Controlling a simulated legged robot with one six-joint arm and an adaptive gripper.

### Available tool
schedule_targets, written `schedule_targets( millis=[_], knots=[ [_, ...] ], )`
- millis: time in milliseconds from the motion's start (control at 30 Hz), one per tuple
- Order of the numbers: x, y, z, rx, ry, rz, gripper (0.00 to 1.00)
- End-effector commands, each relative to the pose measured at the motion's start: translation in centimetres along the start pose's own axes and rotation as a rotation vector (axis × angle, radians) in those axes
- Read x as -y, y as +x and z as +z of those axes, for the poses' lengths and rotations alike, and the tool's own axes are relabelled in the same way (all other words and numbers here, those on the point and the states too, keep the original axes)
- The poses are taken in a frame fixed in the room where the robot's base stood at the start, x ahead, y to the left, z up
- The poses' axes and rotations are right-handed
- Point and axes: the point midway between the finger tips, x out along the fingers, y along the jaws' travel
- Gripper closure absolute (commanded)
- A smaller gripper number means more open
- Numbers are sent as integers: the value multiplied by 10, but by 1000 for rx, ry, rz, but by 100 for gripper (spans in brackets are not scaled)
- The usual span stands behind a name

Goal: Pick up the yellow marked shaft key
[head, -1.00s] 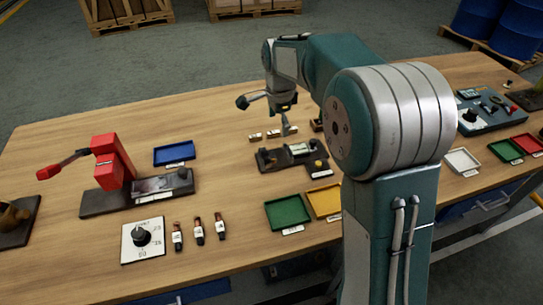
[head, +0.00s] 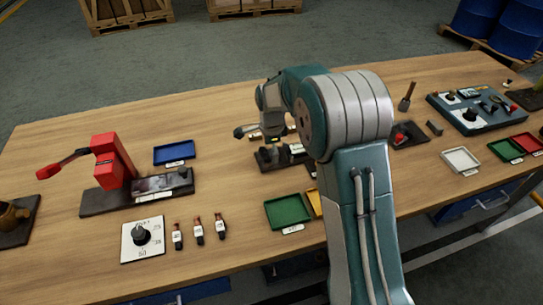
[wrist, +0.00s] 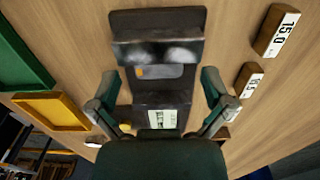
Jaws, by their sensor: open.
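The dark fixture (wrist: 180,18) fills the middle of the wrist view; part of it shows in the head view (head: 296,158) below my gripper. I cannot tell the height gap. In the head view the key is hidden behind my gripper (head: 269,155).
A white label plate (wrist: 162,119) and a yellow knob (wrist: 125,127) sit nearer on the fixture. Numbered blocks (wrist: 277,30) stand to the right. A yellow tray (wrist: 52,110) and green tray (wrist: 20,62) lie left. A red press (head: 112,165) stands farther left.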

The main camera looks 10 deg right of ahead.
Motion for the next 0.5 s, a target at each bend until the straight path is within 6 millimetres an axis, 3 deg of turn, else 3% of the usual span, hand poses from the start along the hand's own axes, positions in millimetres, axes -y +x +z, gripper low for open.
schedule_targets(
  millis=[300,333,500],
  knots=[
    [0,9,0,1,0,-2,0],
    [0,9,0,1,0,-2,4],
    [0,9,0,1,0,-2,80]
  ],
)
